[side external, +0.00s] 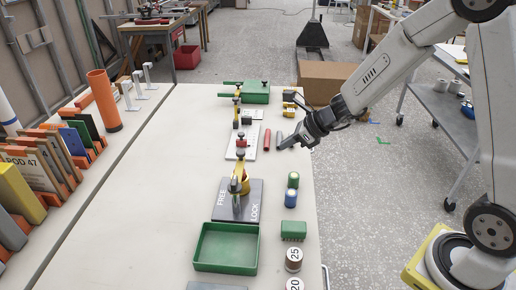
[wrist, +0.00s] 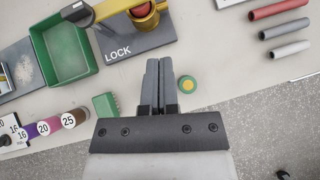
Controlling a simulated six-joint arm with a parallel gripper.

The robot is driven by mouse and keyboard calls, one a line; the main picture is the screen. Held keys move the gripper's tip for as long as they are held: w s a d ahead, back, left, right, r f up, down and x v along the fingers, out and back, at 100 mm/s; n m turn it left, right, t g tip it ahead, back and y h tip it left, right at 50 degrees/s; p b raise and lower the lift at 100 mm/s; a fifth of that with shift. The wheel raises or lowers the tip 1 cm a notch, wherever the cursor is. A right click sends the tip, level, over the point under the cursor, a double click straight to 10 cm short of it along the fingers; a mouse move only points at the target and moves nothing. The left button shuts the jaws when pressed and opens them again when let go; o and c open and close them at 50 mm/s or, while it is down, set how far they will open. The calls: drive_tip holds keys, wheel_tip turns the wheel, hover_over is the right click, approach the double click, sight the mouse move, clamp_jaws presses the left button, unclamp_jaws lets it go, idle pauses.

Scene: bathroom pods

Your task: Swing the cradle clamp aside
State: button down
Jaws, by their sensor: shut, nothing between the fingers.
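The cradle clamp (side external: 239,183) is a yellow piece on a dark grey plate (side external: 222,212) marked FREE on its left and LOCK on its right. In the wrist view the yellow clamp (wrist: 146,22) is cut off by the top edge, with a red part (wrist: 140,9) inside its ring. My gripper (side external: 283,146) is shut and empty, beyond and right of the plate in the side view. In the wrist view its fingertips (wrist: 159,62) lie just below the LOCK edge, apart from the clamp.
A green tray (side external: 197,265) sits in front of the plate. Green and blue cylinders (side external: 291,198) and a green block (side external: 293,229) line the table's right side. Red and grey tubes (side external: 266,141) lie near my gripper. The table's left half is clear.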

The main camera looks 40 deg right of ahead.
sight(243, 158)
drive_tip(key=shift+w+a+f, duration=0.8)
drive_tip(key=shift+w+f, duration=0.1)
drive_tip(key=shift+w, duration=0.4)
drive_tip(key=shift+w+a+f, duration=0.85)
drive_tip(key=shift+w, duration=0.5)
drive_tip(key=shift+w+a+f, duration=0.8)
drive_tip(key=shift+w+f, duration=0.1)
drive_tip(key=shift+w, duration=0.4)
drive_tip(key=shift+w+a, duration=0.1)
drive_tip(key=shift+w, duration=0.1)
